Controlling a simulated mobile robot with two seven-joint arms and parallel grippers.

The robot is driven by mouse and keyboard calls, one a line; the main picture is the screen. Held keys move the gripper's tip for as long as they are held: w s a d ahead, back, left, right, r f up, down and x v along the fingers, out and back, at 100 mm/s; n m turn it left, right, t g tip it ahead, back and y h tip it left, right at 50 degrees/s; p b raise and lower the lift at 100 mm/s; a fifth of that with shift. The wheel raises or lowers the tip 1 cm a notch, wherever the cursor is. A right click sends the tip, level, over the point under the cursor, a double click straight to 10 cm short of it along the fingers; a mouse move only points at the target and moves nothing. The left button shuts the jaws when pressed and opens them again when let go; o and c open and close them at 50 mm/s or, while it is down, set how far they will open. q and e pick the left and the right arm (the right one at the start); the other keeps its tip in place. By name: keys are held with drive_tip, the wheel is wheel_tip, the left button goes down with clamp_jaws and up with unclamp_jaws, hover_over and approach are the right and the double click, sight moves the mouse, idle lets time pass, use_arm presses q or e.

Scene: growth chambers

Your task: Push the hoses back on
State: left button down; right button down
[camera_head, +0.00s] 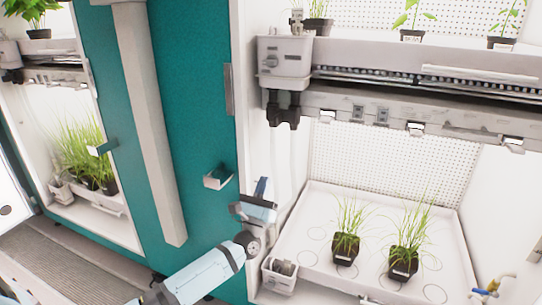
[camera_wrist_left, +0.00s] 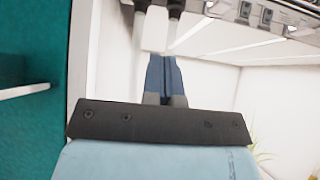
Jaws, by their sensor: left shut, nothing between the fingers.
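A grey supply box (camera_head: 284,62) on the chamber's upper shelf has black fittings (camera_head: 283,110) under it. Pale hoses (camera_head: 282,160) run down below these fittings, faint against the white wall. In the left wrist view two black fittings (camera_wrist_left: 172,8) show at the top, with a pale hose (camera_wrist_left: 156,28) below them. I cannot tell whether the hose ends are seated. My left gripper (camera_head: 263,186) is at the chamber's left edge, below the fittings. Its blue fingers (camera_wrist_left: 162,62) are shut and empty, pointing up toward the hoses. My right gripper is not in view.
A white tray (camera_head: 328,262) holds two grass pots (camera_head: 346,248). A small grey box (camera_head: 280,275) stands at its front left corner. A brass tap with a blue handle (camera_head: 494,286) is at lower right. The teal door panel (camera_head: 200,110) lies left of the gripper.

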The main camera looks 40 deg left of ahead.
sight(275, 118)
use_arm(q)
drive_tip(key=s+r+x, duration=0.2)
drive_tip(key=x, duration=1)
drive_tip(key=shift+w+d+r+h, duration=0.15)
drive_tip(key=shift+w+d+h, duration=0.05)
drive_tip(key=shift+d+h, duration=0.1)
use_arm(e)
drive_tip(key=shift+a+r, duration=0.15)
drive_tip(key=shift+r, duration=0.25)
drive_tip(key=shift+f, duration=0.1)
